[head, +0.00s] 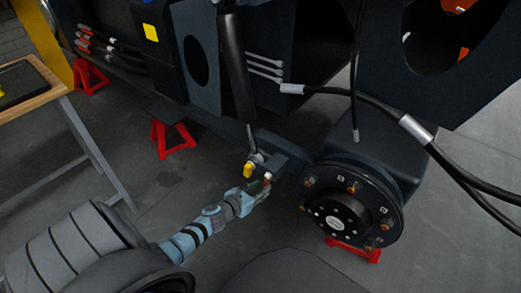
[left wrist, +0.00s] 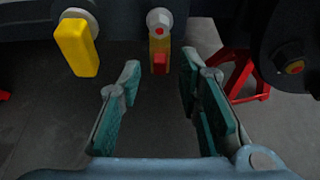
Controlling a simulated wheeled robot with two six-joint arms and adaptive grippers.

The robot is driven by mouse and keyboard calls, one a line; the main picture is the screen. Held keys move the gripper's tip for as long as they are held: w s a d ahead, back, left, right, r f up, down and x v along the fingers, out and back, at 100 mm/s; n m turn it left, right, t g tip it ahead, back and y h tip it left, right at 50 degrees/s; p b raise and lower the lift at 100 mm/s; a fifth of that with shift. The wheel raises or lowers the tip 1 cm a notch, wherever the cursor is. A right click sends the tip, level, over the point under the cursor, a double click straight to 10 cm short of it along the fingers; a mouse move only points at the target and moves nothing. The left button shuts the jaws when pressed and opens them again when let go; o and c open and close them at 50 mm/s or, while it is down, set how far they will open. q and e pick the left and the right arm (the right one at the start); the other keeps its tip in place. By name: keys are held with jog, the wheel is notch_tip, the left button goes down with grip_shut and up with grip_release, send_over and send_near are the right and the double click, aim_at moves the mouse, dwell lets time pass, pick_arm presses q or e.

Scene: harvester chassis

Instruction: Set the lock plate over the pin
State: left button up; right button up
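In the left wrist view, a yellow plate-like piece (left wrist: 76,48) hangs from a round grey pin end (left wrist: 78,18) at upper left. It also shows in the head view (head: 248,170) below the black cylinder. Right of it is a grey hex-headed pin (left wrist: 160,20) with a yellow strip and a red block (left wrist: 160,62) under it. I cannot tell for sure which piece is the lock plate. My left gripper (left wrist: 159,75) is open; its green-padded fingers stand apart below the red block, with nothing visible between them. My right gripper is not in view.
A wheel hub (head: 352,212) with bolts is close on the right, above a red stand (head: 352,250). A black cylinder (head: 235,70) comes down from above. Black hoses (head: 465,180) cross at right.

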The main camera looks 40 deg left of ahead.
pick_arm(q)
jog(key=shift+w+f, duration=0.3)
jog(key=shift+w, duration=0.3)
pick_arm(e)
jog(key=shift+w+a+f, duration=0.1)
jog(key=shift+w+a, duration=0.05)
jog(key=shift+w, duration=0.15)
pick_arm(q)
jog(key=shift+c, duration=0.6)
grip_shut()
